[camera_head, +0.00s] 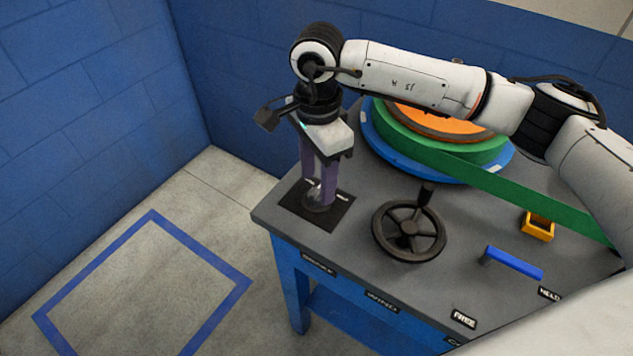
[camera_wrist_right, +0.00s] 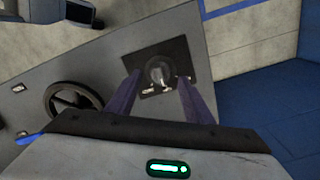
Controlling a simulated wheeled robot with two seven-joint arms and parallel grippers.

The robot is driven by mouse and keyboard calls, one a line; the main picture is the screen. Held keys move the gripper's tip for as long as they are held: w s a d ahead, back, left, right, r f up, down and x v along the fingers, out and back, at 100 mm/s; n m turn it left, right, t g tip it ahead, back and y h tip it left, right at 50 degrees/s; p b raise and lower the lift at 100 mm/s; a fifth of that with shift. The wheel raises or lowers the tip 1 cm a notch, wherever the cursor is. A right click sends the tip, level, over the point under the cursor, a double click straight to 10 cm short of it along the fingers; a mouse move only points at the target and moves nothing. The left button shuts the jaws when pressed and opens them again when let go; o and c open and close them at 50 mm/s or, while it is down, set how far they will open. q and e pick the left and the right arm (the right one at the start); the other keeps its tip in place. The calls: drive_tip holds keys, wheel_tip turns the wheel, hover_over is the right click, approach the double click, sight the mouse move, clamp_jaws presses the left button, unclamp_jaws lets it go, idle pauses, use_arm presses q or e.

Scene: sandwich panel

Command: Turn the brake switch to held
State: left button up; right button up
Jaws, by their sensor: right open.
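The brake switch is a dark round knob (camera_wrist_right: 158,70) on a black square plate (camera_head: 330,216) at the table's near left corner. Small white marks lie on the plate; their words are too small to read surely. My right gripper (camera_head: 318,192) points down over the plate, its two purple fingers open. In the right wrist view the knob shows between the fingertips (camera_wrist_right: 159,80), one finger on each side. I cannot tell whether either finger touches it. In the head view the fingers partly hide the knob. My left gripper is not in view.
A black handwheel (camera_head: 408,231) stands right of the plate. Behind it is a large green and orange drum (camera_head: 440,150) with a green band running right. A blue handle (camera_head: 514,263) and yellow block (camera_head: 537,227) sit farther right. Blue walls stand behind and left.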

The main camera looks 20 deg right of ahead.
sight(317, 189)
wheel_tip(317, 189, down, 2)
drive_tip(key=shift+f, duration=0.6)
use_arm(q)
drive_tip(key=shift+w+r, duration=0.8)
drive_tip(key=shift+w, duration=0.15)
use_arm(e)
drive_tip(key=shift+c, duration=0.4)
drive_tip(key=c, duration=1)
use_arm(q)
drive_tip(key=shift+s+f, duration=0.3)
use_arm(e)
drive_tip(key=shift+o, duration=0.2)
